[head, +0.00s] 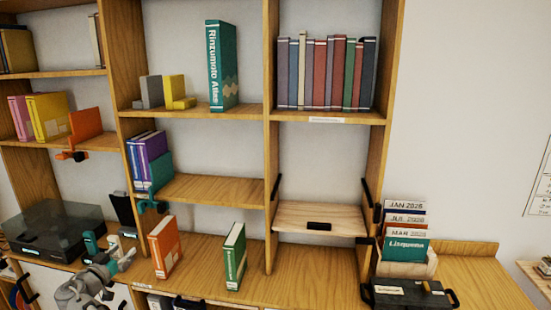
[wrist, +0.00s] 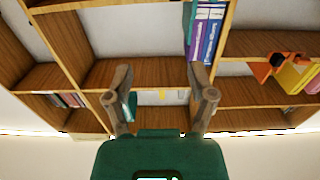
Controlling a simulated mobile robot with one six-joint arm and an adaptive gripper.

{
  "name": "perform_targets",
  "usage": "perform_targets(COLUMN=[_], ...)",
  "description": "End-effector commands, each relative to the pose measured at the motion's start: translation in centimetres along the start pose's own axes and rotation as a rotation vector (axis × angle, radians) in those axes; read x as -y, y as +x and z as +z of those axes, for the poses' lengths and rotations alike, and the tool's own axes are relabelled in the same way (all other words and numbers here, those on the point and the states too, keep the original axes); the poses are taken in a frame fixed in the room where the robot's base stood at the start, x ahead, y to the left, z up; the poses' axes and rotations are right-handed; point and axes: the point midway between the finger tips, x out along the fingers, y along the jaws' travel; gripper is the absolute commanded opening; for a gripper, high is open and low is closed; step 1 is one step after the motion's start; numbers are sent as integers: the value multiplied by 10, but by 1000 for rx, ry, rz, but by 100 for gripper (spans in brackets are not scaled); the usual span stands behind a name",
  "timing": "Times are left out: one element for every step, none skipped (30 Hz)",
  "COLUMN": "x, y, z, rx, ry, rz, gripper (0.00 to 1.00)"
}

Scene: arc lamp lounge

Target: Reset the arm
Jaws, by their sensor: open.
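My gripper (wrist: 158,88) shows in the wrist view with its two grey-brown fingers spread apart above its teal body. No object is held between the fingers. Shelf boards and a back panel lie beyond them. In the head view my grey and teal arm (head: 85,287) is at the lower left, in front of the shelf unit; I cannot make out the fingertips clearly there.
Near my arm stand an orange book (head: 165,246), a green book (head: 235,257) and a dark turntable-like box (head: 52,232). Purple books (head: 152,150) sit on the shelf above; they also show in the wrist view (wrist: 207,32). An orange bookend (head: 85,126) juts out left. The lower right bay's counter (head: 310,272) is clear.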

Motion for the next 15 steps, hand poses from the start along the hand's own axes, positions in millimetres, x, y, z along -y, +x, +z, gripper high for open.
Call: perform_targets(x=[-6, -9, -13, -16, -20, -24, -28, -31, -38, -43, -48, -55, -61, -66, -75], y=[4, 6, 8, 10, 13, 16, 18, 20, 24, 27, 30, 33, 36, 39, 44], z=[2, 2, 3, 4, 6, 7, 8, 9, 11, 13, 14, 17, 19, 20, 23], rx=[8, 13, 19, 24, 31, 39, 45, 51, 63, 72, 80, 92, 103, 113, 130], ry=[-4, -7, -11, -15, -19, -23, -27, -31, -38, -42, -47, -55, -60, -66, -74], rz=[9, 14, 20, 25, 31, 38, 44, 49, 58, 66, 73, 82, 90, 99, 112], gripper=[71, 71, 71, 71, 71, 71, 71, 71, 71, 71, 71, 71, 71, 71, 71])
